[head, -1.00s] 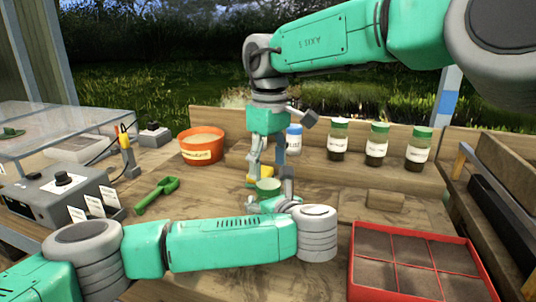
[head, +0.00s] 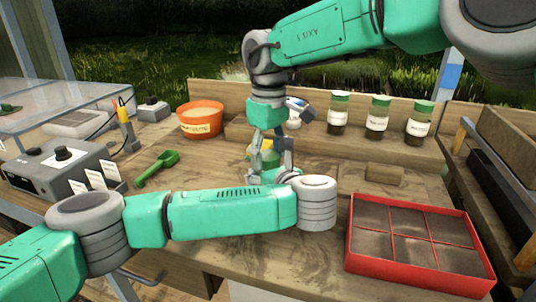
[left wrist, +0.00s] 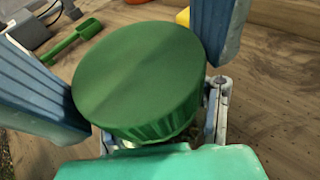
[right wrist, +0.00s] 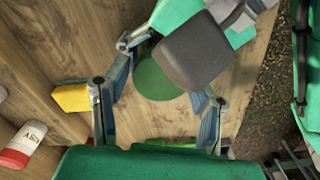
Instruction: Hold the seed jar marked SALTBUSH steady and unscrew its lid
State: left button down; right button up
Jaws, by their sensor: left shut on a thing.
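The held jar's green lid (left wrist: 140,75) fills the middle of the left wrist view. It also shows in the head view (head: 270,158) and the right wrist view (right wrist: 155,78). The jar's body and label are mostly hidden, so I cannot read SALTBUSH. My left gripper (left wrist: 150,115) is shut on the jar below the lid, one finger on each side. My right gripper (right wrist: 157,115) points down from above and is open. Its fingers stand apart on either side of the lid in its wrist view, and I cannot tell any contact.
Several green-lidded jars, one here (head: 377,118), stand on the back shelf. A yellow object (right wrist: 70,97) lies close beside the held jar. A red divided tray (head: 390,278) is at right. An orange pot (head: 201,120) and a green scoop (head: 157,168) are at left.

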jog(key=shift+r, duration=0.15)
jog(key=shift+r, duration=2.15)
pick_arm(q)
jog(key=c, duration=0.6)
grip_release()
